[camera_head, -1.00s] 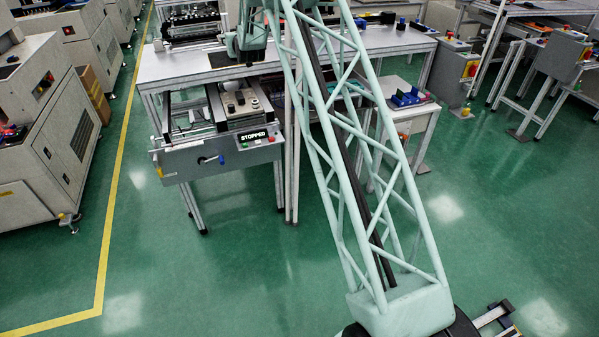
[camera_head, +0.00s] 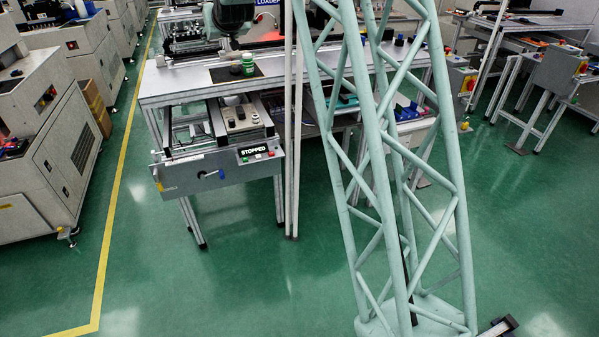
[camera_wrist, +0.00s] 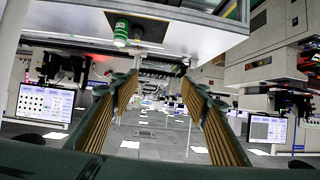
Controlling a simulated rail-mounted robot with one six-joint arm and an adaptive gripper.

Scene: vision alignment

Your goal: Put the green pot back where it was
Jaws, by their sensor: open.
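The green pot (camera_head: 248,68) stands on a dark square mat (camera_head: 222,75) on the light table top. It has a white band and looks upright in the head view. The wrist view, which looks upside down, shows the green pot (camera_wrist: 121,33) at the upper left, against the mat (camera_wrist: 150,29). My gripper (camera_wrist: 159,76) is open, its two ribbed brown pads wide apart with nothing between them. The pot is outside the pads, apart from them. In the head view my gripper's fingers cannot be made out.
A white upright post (camera_head: 292,130) stands at the table's front. Blue bins (camera_head: 408,112) sit on a side table.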

